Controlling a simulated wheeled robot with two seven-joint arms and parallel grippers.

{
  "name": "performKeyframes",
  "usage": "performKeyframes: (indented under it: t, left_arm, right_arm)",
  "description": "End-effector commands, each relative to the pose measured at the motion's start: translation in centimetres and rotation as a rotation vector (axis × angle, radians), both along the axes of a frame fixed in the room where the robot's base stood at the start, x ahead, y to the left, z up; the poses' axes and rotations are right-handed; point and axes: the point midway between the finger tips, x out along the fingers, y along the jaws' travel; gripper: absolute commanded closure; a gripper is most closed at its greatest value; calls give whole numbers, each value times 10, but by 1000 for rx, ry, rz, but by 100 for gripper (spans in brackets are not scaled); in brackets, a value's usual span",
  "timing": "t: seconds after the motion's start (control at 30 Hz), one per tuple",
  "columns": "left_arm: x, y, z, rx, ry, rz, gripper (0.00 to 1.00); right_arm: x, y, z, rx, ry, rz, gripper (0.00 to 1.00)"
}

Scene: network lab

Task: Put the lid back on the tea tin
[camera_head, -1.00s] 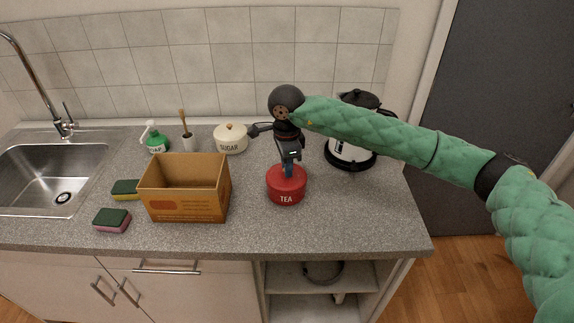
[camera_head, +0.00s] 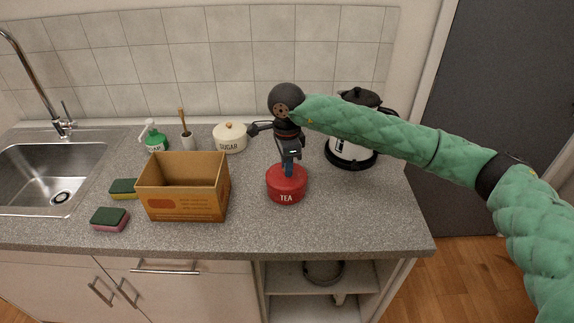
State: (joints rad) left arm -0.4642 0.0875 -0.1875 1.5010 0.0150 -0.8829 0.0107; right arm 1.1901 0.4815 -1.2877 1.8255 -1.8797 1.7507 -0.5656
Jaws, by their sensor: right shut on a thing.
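The red tea tin (camera_head: 286,194), marked TEA, stands upright on the grey counter, right of the cardboard box. Its red lid (camera_head: 274,174) shows at the top of the tin, with no clear gap between them. My right gripper (camera_head: 289,171) points down from above and is shut on the lid's middle, where its fingers hide the knob. Whether the lid is fully seated cannot be told at this size. My left gripper is not in view.
An open cardboard box (camera_head: 185,206) stands left of the tin. A sugar pot (camera_head: 230,138) and a kettle (camera_head: 350,150) stand behind. Two sponges (camera_head: 110,219) lie near the sink (camera_head: 50,175). The counter right of the tin (camera_head: 370,210) is clear.

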Motion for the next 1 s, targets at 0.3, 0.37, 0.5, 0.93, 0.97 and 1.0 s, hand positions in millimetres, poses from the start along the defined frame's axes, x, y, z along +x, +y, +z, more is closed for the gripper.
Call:
performKeyframes:
  t: [0.3, 0.37, 0.5, 0.93, 0.97, 1.0]
  left_arm:
    - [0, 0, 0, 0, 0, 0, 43]
    - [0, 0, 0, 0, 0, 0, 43]
    - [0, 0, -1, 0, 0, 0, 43]
    - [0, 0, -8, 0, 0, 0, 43]
    - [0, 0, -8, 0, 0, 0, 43]
    - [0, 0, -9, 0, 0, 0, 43]
  right_arm:
    - [0, 0, 0, 0, 0, 0, 100]
    - [0, 0, 0, 0, 0, 0, 100]
    - [0, 0, 0, 0, 0, 0, 100]
    - [0, 0, -1, 0, 0, 0, 100]
    - [0, 0, -1, 0, 0, 0, 100]
    - [0, 0, -1, 0, 0, 0, 100]
